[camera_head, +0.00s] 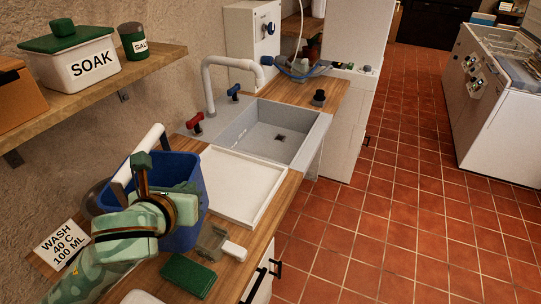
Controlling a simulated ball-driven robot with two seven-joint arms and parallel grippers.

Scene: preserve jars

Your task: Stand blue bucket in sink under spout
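The blue bucket (190,218) is at the near left of the wooden counter, upright, with a white bar-shaped handle grip (154,137) above its rim. My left gripper (142,163) is at the bucket's near side, and a dark green finger overlaps the white grip. The wrist hides part of the bucket, and I cannot tell whether the fingers are closed on the grip. The grey sink (282,139) is farther along the counter with an empty basin. The white curved spout (207,72) arches beside it, between a red tap and a blue tap. My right gripper is not in view.
A white drainboard (240,183) lies between bucket and sink. A green sponge (188,275), a small brush (218,243) and a wash card (61,242) lie near the bucket. A shelf (100,88) with a SOAK box juts from the wall. A dark knob stands beyond the sink.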

